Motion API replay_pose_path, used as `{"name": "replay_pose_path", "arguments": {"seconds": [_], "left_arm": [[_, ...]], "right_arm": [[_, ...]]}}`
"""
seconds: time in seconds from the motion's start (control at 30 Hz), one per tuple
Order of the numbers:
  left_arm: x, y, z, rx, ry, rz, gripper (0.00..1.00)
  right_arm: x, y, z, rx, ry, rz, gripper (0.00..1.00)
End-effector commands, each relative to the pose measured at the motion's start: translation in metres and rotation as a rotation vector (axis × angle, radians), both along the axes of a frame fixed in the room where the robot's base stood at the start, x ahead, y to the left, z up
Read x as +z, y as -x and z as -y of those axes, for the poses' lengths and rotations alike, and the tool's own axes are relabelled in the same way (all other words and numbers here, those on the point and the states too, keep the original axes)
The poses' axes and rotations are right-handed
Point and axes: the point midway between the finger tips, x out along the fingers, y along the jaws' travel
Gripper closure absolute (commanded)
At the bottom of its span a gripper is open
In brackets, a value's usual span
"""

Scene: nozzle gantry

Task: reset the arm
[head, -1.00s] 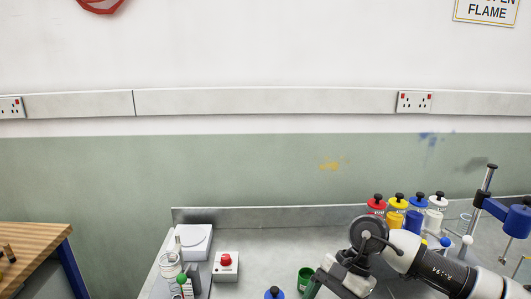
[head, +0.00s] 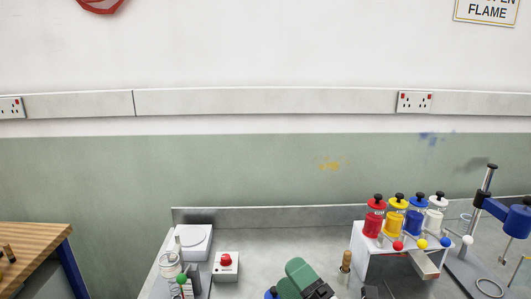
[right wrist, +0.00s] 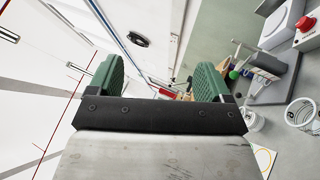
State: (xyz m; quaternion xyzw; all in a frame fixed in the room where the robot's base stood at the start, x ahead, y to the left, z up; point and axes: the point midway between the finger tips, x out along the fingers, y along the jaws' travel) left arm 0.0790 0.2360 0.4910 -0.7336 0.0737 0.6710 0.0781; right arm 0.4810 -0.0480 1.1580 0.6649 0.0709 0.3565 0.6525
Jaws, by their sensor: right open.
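My right gripper (head: 303,280) shows at the bottom middle of the head view, with a green finger pad pointing up over the bench. In the right wrist view (right wrist: 160,76) its two green fingers stand well apart with nothing held between them. Most of my right arm is below the picture. My left gripper is in neither view.
A white dispenser gantry (head: 363,257) holds red, yellow, blue and white bottles at the right of the metal bench. A blue-clamped stand (head: 489,195) is beside it. A red-button box (head: 226,267) and scale (head: 194,241) sit left.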

Motion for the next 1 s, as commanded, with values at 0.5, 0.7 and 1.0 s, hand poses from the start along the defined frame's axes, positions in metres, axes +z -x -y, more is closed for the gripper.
{"name": "replay_pose_path", "arguments": {"seconds": [0.5, 0.7, 1.0], "left_arm": [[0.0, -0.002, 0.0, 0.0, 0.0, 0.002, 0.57], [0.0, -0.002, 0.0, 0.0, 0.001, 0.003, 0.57], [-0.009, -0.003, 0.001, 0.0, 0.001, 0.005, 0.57]], "right_arm": [[-0.202, 0.117, 0.139, -0.724, -0.872, -1.388, 0.2], [-0.234, 0.185, 0.153, -0.943, -1.015, -1.666, 0.2], [-0.293, 0.22, 0.157, -1.104, -1.077, -1.839, 0.2]]}}
